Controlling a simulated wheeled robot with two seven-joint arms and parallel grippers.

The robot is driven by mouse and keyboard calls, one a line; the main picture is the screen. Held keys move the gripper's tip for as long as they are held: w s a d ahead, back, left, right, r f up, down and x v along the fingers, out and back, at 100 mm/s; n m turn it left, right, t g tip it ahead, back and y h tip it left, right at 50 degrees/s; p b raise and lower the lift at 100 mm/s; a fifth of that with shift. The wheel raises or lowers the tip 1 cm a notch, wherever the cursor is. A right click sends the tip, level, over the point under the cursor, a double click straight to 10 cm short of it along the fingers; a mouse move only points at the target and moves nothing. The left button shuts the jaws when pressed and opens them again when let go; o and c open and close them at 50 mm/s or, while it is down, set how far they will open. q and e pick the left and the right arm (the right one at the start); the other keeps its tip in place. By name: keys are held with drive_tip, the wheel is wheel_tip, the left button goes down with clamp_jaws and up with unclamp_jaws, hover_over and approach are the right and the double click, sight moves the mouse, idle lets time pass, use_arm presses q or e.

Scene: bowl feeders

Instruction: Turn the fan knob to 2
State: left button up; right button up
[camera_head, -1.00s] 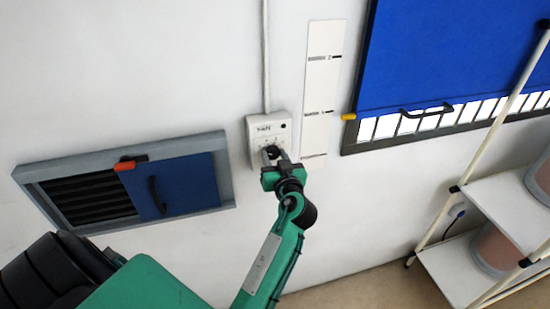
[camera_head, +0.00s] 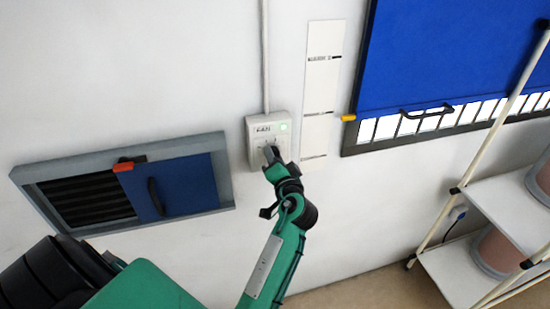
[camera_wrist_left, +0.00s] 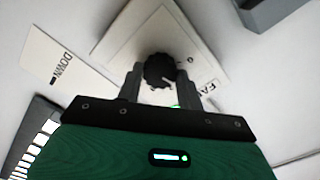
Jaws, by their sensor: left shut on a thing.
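The white fan control box (camera_head: 258,131) is on the wall, with a "FAN" label and a lit green light (camera_head: 283,127) at its top right. My left gripper (camera_head: 271,155) is at the box and hides most of the dial in the head view. In the left wrist view, its two fingers stand on either side of the round black fan knob (camera_wrist_left: 158,69) and are shut on it. A "0" mark shows beside the knob; the other numbers are covered or too small, so I cannot tell the exact setting. My right gripper is not in view.
A grey-framed vent with a blue sliding panel (camera_head: 183,187) is left of the box. A white marked strip (camera_head: 321,90) and a blue shutter (camera_head: 450,50) with a black handle are to the right. A shelf rack (camera_head: 505,205) stands at far right.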

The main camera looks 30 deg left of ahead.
use_arm(q)
drive_tip(key=m+p, duration=0.2)
drive_tip(key=m, duration=0.3)
drive_tip(key=shift+m, duration=0.4)
idle(0.4)
drive_tip(key=o, duration=1)
drive_tip(key=shift+w, duration=0.1)
drive_tip(key=shift+f, duration=0.1)
